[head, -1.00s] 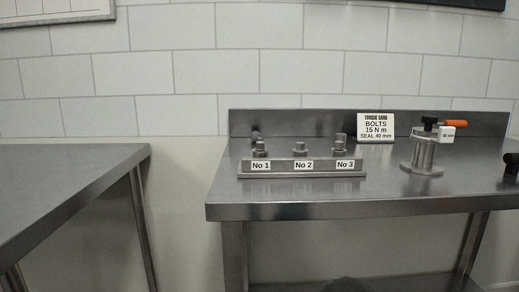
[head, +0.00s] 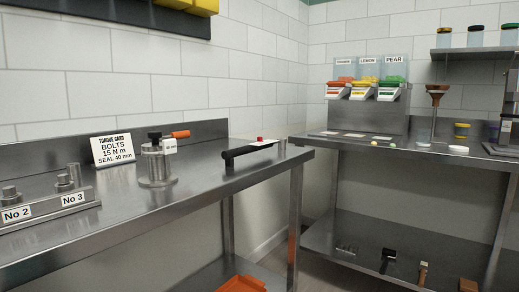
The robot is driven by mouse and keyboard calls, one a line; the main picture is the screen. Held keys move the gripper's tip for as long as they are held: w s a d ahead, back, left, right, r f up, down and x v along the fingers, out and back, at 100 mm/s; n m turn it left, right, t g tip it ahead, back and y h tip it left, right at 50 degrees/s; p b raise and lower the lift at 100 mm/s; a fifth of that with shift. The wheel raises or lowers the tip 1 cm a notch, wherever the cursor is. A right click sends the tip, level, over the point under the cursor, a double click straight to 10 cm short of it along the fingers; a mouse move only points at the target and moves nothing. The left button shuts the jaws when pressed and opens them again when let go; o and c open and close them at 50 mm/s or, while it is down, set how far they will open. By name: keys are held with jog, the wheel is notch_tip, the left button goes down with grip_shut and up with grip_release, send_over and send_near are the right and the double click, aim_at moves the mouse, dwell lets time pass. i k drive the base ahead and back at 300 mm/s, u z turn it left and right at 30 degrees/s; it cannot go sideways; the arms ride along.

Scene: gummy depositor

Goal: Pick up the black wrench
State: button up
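A wrench with a black handle (head: 248,151) lies on the steel bench at its right end, near the front edge. It points away to the upper right, and a small red part shows near its far end. Its black grip end is nearest the front edge. My gripper is not in view.
The steel bench (head: 205,178) also bears a metal cylinder fixture (head: 157,168), a torque card (head: 112,149) and a numbered bolt block (head: 48,210). A second bench (head: 410,148) on the right holds candy dispensers (head: 364,90) and a funnel stand (head: 436,98). An orange tray (head: 238,284) sits below.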

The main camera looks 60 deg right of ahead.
aim_at(228, 155)
jog(key=z, duration=3.25)
jog(key=i, duration=0.7)
jog(key=u, duration=1.15)
